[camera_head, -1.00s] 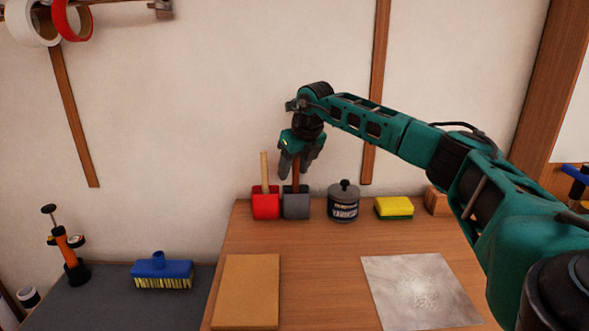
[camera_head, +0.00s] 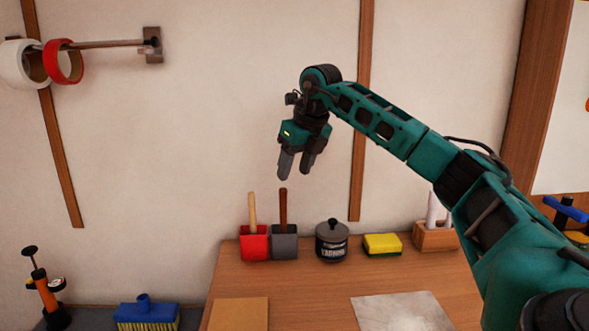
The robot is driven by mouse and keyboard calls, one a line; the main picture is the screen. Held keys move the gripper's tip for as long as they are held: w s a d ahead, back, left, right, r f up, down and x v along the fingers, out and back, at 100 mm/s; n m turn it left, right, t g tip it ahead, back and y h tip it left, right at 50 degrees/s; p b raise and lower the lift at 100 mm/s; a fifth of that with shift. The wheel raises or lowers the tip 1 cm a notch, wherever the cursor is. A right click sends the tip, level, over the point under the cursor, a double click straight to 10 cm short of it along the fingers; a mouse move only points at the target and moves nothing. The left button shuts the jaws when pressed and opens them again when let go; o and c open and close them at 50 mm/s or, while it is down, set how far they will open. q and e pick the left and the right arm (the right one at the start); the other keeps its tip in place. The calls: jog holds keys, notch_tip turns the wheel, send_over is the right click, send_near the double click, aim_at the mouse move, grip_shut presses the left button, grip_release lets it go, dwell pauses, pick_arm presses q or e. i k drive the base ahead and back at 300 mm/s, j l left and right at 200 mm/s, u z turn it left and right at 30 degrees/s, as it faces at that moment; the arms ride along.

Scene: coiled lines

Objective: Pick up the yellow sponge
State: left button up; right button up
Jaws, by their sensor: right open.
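The yellow sponge (camera_head: 382,244) with a green underside lies on the wooden table (camera_head: 300,285) near its back edge, right of the dark varnish can. My right gripper (camera_head: 295,172) is open and empty. It points down in the air above the red and grey holders, up and to the left of the sponge. My left gripper is not in view.
A red holder (camera_head: 254,243) and a grey holder (camera_head: 284,243) with upright handles stand left of the varnish can (camera_head: 332,241). A wooden block with white sticks (camera_head: 435,236) stands right of the sponge. A tan board (camera_head: 239,314) and a pale sheet (camera_head: 403,312) lie in front.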

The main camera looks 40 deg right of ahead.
aim_at(385, 244)
jog(key=k, duration=1)
